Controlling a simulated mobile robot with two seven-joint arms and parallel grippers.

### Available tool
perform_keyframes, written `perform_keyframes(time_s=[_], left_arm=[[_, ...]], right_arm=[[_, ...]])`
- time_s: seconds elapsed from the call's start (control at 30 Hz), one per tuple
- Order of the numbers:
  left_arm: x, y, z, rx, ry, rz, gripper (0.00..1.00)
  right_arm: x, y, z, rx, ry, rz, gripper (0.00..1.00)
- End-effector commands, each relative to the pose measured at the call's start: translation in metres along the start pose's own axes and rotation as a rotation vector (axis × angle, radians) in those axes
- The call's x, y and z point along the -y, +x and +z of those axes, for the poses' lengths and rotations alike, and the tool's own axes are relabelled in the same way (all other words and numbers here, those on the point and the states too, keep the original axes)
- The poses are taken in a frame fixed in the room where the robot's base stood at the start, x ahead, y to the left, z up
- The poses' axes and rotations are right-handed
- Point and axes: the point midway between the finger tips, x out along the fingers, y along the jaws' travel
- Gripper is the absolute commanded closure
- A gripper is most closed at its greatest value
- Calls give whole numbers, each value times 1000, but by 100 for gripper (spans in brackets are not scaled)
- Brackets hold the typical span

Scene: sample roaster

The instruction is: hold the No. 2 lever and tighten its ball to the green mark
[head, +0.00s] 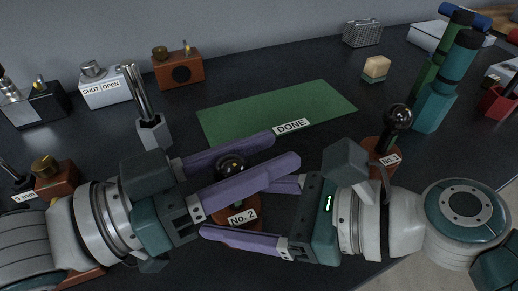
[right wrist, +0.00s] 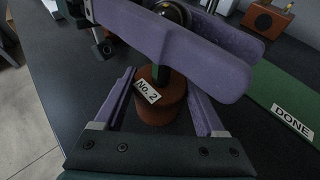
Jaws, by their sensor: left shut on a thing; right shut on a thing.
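The No. 2 lever has a reddish-brown round base (right wrist: 158,108) with a "No. 2" label, which also shows in the head view (head: 240,217). Its dark shiny ball (head: 231,166) sits on top. My left gripper (head: 284,149) is shut on the ball, its long purple fingers passing on either side. My right gripper (right wrist: 162,82) is shut on the No. 2 lever below the ball, one finger on each side. A short dark green part (right wrist: 162,73) shows below the left fingers. The joint under the ball is mostly hidden by them.
A green mat (head: 290,105) marked DONE lies behind the grippers. The No. 1 lever (head: 397,117) stands close to my right arm, with teal bottles (head: 437,105) beyond. A grey holder with metal tools (head: 152,130) stands close behind my left gripper.

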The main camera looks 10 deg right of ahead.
Motion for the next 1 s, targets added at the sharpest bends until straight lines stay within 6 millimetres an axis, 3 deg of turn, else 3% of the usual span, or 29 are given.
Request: perform_keyframes(time_s=[0.07, 0.1, 0.33, 0.67, 1.0], left_arm=[[-1, 1, -1, -4, -1, 2, 100], [-1, 1, -1, -4, -1, 2, 53], [0, 0, 0, -2, 0, 0, 28], [1, -6, 0, 0, 0, -3, 27], [0, -62, 0, 1, 1, -3, 27]], right_arm=[[-1, 0, -1, -2, -1, 3, 100], [-1, 0, -1, -2, -1, 3, 100], [-1, 0, -1, -1, 0, 2, 100], [0, 0, -1, -1, 1, 1, 100], [0, 0, -1, -1, 1, 1, 100]])
